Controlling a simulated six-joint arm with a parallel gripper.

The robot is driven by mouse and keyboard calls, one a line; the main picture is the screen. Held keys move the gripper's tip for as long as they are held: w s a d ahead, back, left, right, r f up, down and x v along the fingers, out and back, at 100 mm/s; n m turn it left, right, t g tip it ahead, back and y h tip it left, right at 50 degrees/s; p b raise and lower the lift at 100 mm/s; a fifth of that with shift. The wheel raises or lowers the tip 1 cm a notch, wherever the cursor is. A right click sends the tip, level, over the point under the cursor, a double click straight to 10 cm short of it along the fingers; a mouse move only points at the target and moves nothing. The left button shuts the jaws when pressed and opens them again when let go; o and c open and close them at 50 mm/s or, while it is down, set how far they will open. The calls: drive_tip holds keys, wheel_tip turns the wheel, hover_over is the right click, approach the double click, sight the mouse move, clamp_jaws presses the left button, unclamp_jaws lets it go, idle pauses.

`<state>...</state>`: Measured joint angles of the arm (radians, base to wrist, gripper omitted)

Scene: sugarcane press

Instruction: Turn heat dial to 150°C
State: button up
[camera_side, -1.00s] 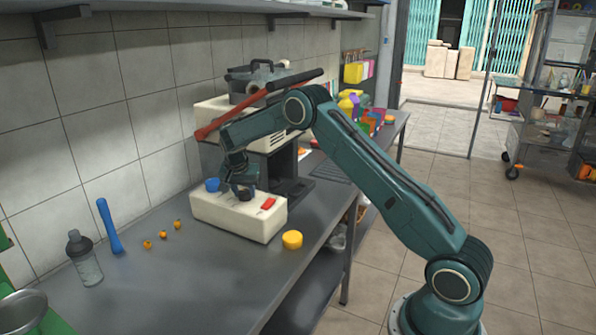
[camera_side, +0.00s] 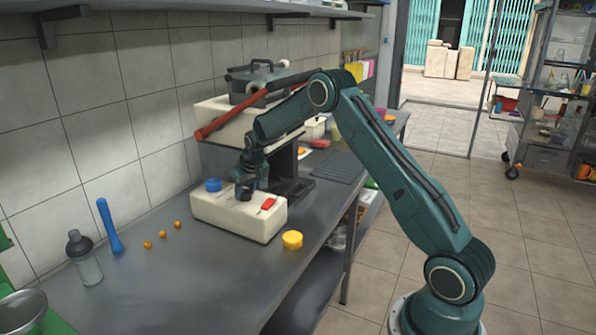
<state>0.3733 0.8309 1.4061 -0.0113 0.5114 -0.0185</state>
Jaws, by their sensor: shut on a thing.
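A cream control box (camera_side: 222,213) sits on the grey counter in front of the press. On its top are a blue knob (camera_side: 213,185) at the left, a dark dial (camera_side: 244,193) in the middle and a red switch (camera_side: 268,204) at the right. My gripper (camera_side: 246,184) points down over the box and is shut on the dark dial. The fingers partly cover the dial. Any markings or temperature figures are too small to read.
The press (camera_side: 262,85) with its long red-ended bar (camera_side: 225,122) stands behind my gripper. A yellow round object (camera_side: 292,239) lies right of the box. The front counter is clear.

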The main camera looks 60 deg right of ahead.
drive_tip(key=shift+n, duration=0.5)
drive_tip(key=o, duration=1)
drive_tip(key=v, duration=1.3)
drive_tip(key=shift+s+d+r, duration=0.1)
drive_tip(key=shift+d+r, duration=0.15)
drive_tip(key=shift+r, duration=0.2)
drive_tip(key=shift+a, duration=0.1)
